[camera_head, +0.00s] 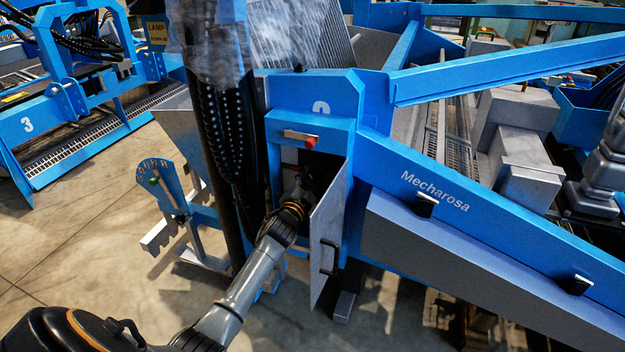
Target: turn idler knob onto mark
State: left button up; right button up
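My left gripper (312,181) reaches into the dark opening of the blue cabinet (311,93) marked with a number. The gripper is dark against the dark inside, and its fingers cannot be made out. I cannot tell whether they touch anything. No idler knob or mark can be made out inside the opening; the gripper and shadow cover that area. A small red knob (310,142) sits at the end of a pale bar on the blue frame just above the opening. My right gripper is not in view.
The cabinet's grey door (328,230) stands open to the right of my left arm, with a black handle (329,257). Black hoses (222,120) hang close on the left. A blue beam (440,200) lettered Mecharosa slopes down right. Bare floor (80,250) lies at lower left.

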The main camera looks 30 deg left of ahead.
pick_arm(q)
jog(key=shift+o, duration=0.9)
jog(key=shift+s, duration=0.15)
jog(key=v, duration=1.1)
jog(key=shift+s, duration=0.4)
